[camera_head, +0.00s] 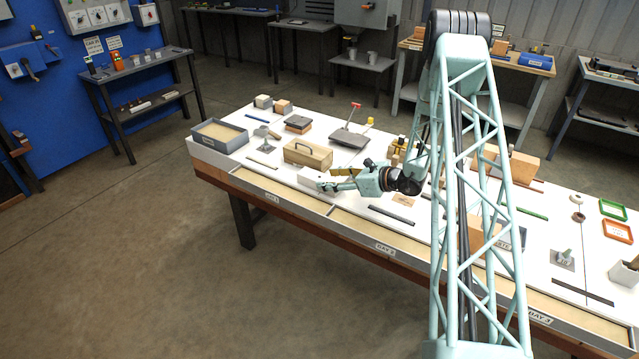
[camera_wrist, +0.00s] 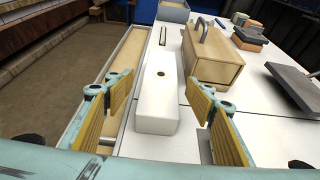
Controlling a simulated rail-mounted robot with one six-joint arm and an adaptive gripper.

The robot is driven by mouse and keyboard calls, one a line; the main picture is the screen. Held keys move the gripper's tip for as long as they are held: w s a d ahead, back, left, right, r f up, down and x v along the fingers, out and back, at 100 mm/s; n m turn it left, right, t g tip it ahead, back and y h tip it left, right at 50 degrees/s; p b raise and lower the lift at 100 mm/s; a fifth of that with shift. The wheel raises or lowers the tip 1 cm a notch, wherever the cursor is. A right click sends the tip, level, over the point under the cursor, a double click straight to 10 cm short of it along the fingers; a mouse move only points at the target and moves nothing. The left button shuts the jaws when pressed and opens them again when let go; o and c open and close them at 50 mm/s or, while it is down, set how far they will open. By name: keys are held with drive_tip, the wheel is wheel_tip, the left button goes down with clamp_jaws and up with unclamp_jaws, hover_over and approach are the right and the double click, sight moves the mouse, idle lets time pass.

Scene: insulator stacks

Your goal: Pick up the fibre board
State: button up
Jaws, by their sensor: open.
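A long white block (camera_wrist: 157,102) with a small dark hole in its top lies flat on the white table. It is the piece in line with my gripper, and I take it for the fibre board, though no label on it is readable. It also shows in the head view (camera_head: 310,178), near the table's front edge. My gripper (camera_wrist: 159,82) is open, its yellow-padded fingers on either side of the block in the wrist view, with gaps to both. In the head view, my gripper (camera_head: 325,178) is low over the table at the block's right end. Contact cannot be told.
A wooden box with a handle (camera_head: 307,153) stands just behind the block; in the wrist view it (camera_wrist: 213,68) is close on the right. A dark grey slab (camera_head: 349,138) lies farther back. A grey tray (camera_head: 220,143) stands at the left end. A front ledge (camera_head: 262,186) runs alongside.

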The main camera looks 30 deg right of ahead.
sight(325, 179)
drive_tip(key=shift+b+x, duration=0.4)
drive_tip(key=shift+x, duration=2.15)
drive_tip(key=shift+f, duration=0.15)
drive_tip(key=shift+c, duration=0.7)
drive_tip(key=c, duration=0.8)
drive_tip(key=shift+c, duration=0.2)
drive_tip(key=shift+r+p, duration=0.35)
drive_tip(key=shift+r, duration=1.45)
drive_tip(key=s+a+r+p, duration=0.1)
drive_tip(key=s+a, duration=0.3)
drive_tip(key=s, duration=1.1)
drive_tip(key=shift+s+r, duration=0.2)
drive_tip(key=shift+a, duration=0.15)
